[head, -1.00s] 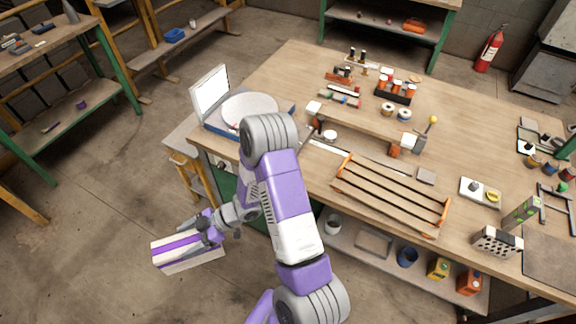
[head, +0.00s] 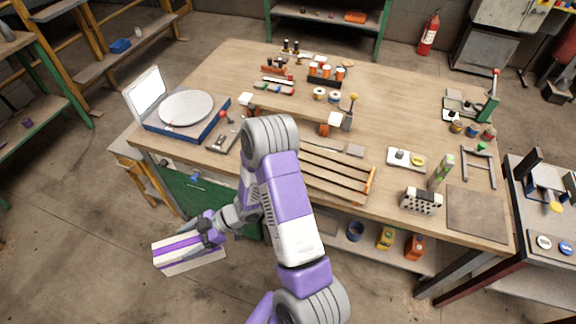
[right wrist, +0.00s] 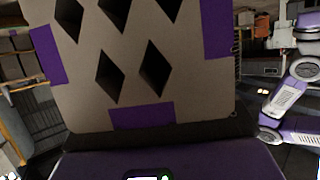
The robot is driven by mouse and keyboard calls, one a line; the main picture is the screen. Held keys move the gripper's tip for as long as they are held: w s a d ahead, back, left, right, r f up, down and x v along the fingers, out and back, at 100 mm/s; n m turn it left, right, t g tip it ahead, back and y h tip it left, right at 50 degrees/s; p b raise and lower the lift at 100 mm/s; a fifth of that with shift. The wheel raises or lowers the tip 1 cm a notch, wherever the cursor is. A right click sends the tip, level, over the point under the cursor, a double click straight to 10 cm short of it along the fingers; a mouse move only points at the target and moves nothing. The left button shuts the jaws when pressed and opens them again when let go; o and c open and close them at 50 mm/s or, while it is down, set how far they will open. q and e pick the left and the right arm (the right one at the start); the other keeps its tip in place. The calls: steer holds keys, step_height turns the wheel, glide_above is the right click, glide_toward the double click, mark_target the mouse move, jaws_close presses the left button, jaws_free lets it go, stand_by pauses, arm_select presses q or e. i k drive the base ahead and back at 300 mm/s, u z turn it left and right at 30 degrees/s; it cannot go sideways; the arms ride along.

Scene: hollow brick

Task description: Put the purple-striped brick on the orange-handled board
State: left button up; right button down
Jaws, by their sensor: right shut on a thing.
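The purple-striped brick (head: 175,253) is pale with purple bands and hangs in the air at the lower left of the head view, over the floor in front of the bench. My right gripper (head: 209,236) is shut on its right part. The right wrist view shows the brick's face (right wrist: 134,92) close up, with diamond-shaped holes and purple patches. The orange-handled board (head: 335,177) is slatted wood and lies on the bench near its front edge. Its right orange end shows; my right arm hides its left part. The brick is well apart from it. My left gripper is not in view.
The workbench (head: 400,120) carries a blue-based device with a round plate (head: 186,107) at left. A dark mat (head: 476,212) lies at the right corner.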

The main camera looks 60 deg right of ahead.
mark_target(320, 167)
steer(key=z, duration=1.6)
